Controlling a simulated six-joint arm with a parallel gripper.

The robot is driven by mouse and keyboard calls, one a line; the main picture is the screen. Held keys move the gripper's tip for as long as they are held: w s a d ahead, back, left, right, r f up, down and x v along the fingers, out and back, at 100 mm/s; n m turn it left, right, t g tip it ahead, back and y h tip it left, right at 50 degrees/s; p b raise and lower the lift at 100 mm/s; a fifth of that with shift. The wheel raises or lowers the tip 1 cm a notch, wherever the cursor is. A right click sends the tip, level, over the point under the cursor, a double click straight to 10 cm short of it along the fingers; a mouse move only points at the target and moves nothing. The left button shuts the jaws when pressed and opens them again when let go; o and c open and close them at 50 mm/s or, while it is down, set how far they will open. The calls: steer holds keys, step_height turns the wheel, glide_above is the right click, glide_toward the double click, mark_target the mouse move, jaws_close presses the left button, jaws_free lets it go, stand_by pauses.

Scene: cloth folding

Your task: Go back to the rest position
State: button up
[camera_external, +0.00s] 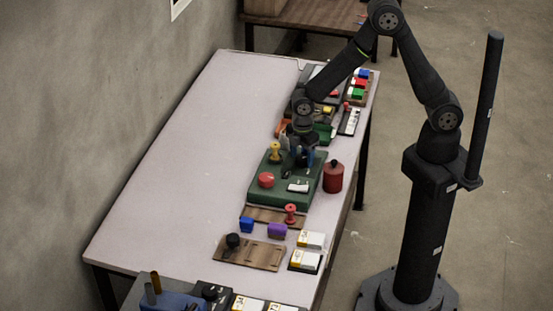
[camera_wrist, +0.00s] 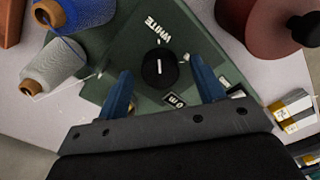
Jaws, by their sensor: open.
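My gripper (camera_external: 298,165) is low over the green board (camera_external: 272,197) on the long table. In the wrist view my gripper (camera_wrist: 160,72) is open, its two blue fingers apart. A black round knob (camera_wrist: 160,68) with a white mark shows between the fingertips; whether they touch it I cannot tell. The knob sits on the green board (camera_wrist: 125,55), with the word WHITE printed beside it. No cloth is in view.
A red canister (camera_external: 333,178) stands right of the board, and a red knob (camera_external: 266,180) sits on it. Blue (camera_wrist: 85,12) and grey thread spools (camera_wrist: 52,68) lie close to the left finger. The table's left half (camera_external: 180,170) is bare, beside a wall.

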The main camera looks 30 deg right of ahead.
step_height(320, 180, up, 17)
step_height(320, 180, down, 17)
steer(key=shift+f, duration=0.15)
steer(key=m, duration=0.3)
steer(key=shift+m, duration=0.4)
steer(key=m, duration=0.4)
steer(key=shift+m, duration=0.3)
steer(key=m, duration=0.4)
steer(key=shift+m, duration=2.1)
